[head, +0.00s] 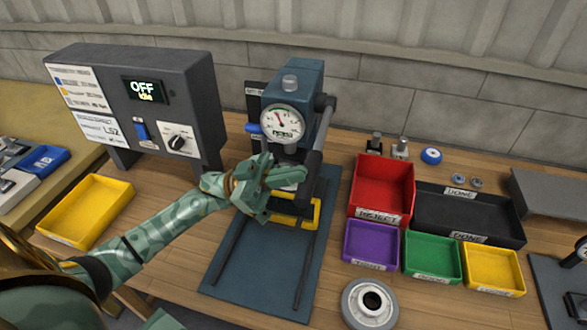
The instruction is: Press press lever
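The press (291,80) is a blue-grey machine with a round dial gauge (282,122) on its front, standing upright on a dark base plate (262,250). A dark bar, which looks like the press lever (318,138), hangs from a pivot on the press's right side and slopes down toward my gripper. A blue knob (254,128) sticks out at the left of the gauge. My green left gripper (288,184) is in front of the press, below the gauge and close to the bar's lower end. I cannot tell whether it touches the bar. My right gripper is out of view.
A grey control box (190,85) reading OFF and Idle stands to the left, near a yellow tray (110,197). Red (408,165), black, purple, green and yellow bins stand to the right. A grey ring-shaped part (345,300) lies at the front.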

